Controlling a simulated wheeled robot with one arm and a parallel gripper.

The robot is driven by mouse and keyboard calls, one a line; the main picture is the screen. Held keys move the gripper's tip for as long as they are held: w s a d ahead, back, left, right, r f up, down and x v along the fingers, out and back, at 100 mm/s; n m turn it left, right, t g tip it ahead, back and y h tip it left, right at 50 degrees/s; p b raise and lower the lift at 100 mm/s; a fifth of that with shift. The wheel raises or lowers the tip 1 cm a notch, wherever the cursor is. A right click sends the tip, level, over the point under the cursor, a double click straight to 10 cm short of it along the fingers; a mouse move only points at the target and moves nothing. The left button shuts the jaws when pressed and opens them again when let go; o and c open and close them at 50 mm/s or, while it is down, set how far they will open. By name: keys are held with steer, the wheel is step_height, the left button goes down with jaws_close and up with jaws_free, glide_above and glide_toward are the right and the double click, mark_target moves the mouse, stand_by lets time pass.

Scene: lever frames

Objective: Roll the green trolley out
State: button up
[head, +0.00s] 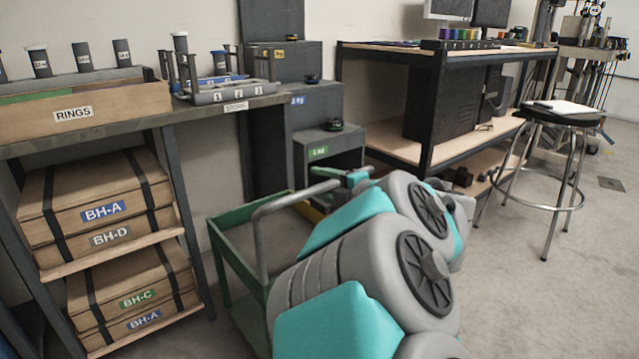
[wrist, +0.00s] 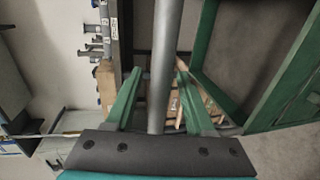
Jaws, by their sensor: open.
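The green trolley (head: 228,250) stands on the floor between the shelf rack and my arm, partly hidden by the arm. Its grey bar handle (head: 263,235) rises from the tray and bends toward my gripper (head: 340,176). In the wrist view, the handle (wrist: 166,50) runs between the two green fingers of my gripper (wrist: 159,78), with a visible gap on both sides. The gripper is open around the bar. The trolley's green frame (wrist: 285,75) shows at the right of the wrist view.
A shelf rack with labelled boxes (head: 100,205) stands close on the trolley's left. Dark cabinets (head: 318,150) stand behind it. A workbench (head: 440,60) and a round stool (head: 560,115) are on the right. The floor at the right front is clear.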

steer(key=v, duration=0.6)
steer(key=shift+s+d+p, duration=0.15)
steer(key=shift+s+p, duration=0.1)
steer(key=shift+p, duration=0.05)
